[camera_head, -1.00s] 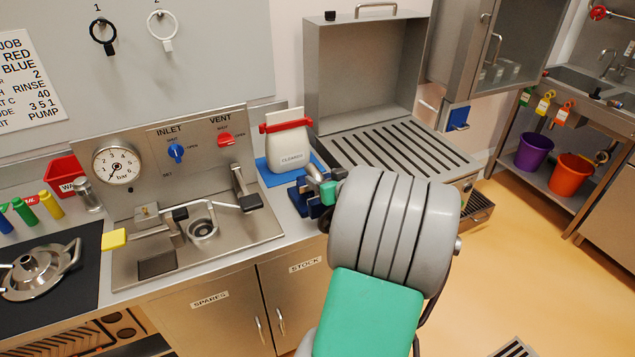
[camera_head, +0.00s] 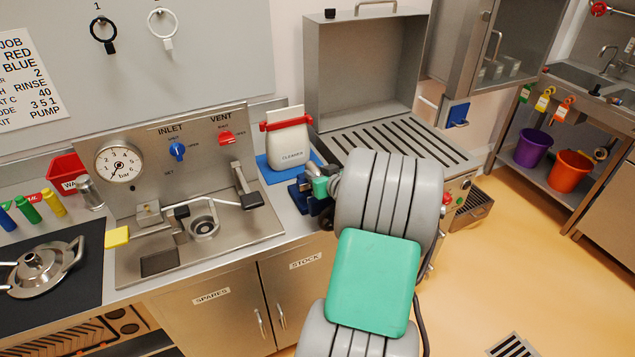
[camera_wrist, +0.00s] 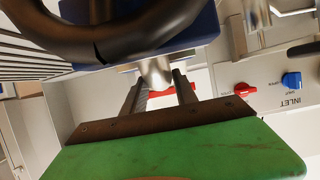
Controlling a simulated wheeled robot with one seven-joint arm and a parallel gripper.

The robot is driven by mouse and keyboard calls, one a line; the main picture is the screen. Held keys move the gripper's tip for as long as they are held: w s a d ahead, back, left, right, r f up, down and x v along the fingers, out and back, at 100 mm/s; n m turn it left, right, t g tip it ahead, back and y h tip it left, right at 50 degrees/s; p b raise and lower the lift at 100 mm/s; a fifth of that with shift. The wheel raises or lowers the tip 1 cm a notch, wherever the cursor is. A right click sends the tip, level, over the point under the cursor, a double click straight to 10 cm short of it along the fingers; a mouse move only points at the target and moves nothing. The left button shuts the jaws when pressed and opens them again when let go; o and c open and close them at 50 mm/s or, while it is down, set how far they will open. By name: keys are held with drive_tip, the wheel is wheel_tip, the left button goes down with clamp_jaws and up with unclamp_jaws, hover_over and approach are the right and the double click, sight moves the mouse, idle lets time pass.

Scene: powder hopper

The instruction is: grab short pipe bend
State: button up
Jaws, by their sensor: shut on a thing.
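The short pipe bend (camera_wrist: 155,73) is a silvery metal piece at a blue stand, between my fingers in the wrist view. My gripper (camera_wrist: 160,88) is shut on it, one finger on each side. In the head view the blue stand (camera_head: 301,197) is on the counter, right of the steel panel. My gripper (camera_head: 318,185) is beside it there, mostly hidden behind my arm. The bend is too small and covered in that view to make out its shape. I cannot tell whether it still rests in the stand.
A white cleaner container (camera_head: 288,145) with a red clamp stands on a blue mat just behind the stand. A steel box with a slotted tray (camera_head: 405,140) is to the right. A lever with a black end (camera_head: 253,201) is close on the left. A dark curved tube crosses the wrist view.

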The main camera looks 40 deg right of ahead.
clamp_jaws()
